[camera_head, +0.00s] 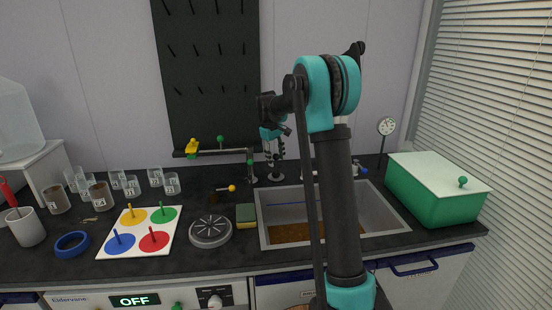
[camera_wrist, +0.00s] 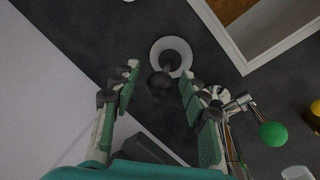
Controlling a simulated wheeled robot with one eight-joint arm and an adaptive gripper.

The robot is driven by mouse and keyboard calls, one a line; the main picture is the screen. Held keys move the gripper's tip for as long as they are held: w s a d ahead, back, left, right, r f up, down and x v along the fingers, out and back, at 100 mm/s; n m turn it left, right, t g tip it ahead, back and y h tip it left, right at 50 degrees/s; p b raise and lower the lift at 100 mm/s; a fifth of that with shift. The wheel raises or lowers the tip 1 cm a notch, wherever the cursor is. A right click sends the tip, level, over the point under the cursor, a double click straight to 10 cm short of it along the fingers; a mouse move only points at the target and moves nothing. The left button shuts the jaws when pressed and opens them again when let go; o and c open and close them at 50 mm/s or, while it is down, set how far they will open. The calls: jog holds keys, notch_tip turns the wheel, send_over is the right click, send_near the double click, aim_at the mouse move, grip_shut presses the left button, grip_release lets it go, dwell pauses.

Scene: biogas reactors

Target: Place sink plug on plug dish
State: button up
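The sink plug (camera_wrist: 172,44), a pale round disc with a dark stem and black ball knob, stands upright on the dark counter behind the sink. In the head view its disc (camera_head: 275,177) shows below my gripper (camera_head: 273,152). In the wrist view my gripper (camera_wrist: 160,80) is open, with green-padded fingers on either side of the knob. I see no clear contact, and the height between fingertips and knob is hard to tell. A round grey ribbed dish (camera_head: 210,231), apparently the plug dish, lies empty on the counter left of the sink.
The sink (camera_head: 262,235) has a brown bottom. A green-and-yellow sponge (camera_head: 246,215) sits between dish and sink. A tap with a green knob (camera_wrist: 273,133) is close beside my fingers. A peg board (camera_head: 125,243) and a green box (camera_head: 435,197) flank the area.

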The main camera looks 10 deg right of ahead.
notch_tip(320, 180, up, 12)
jog(key=s+a, duration=0.1)
jog(key=a, duration=0.1)
jog(key=shift+s, duration=0.15)
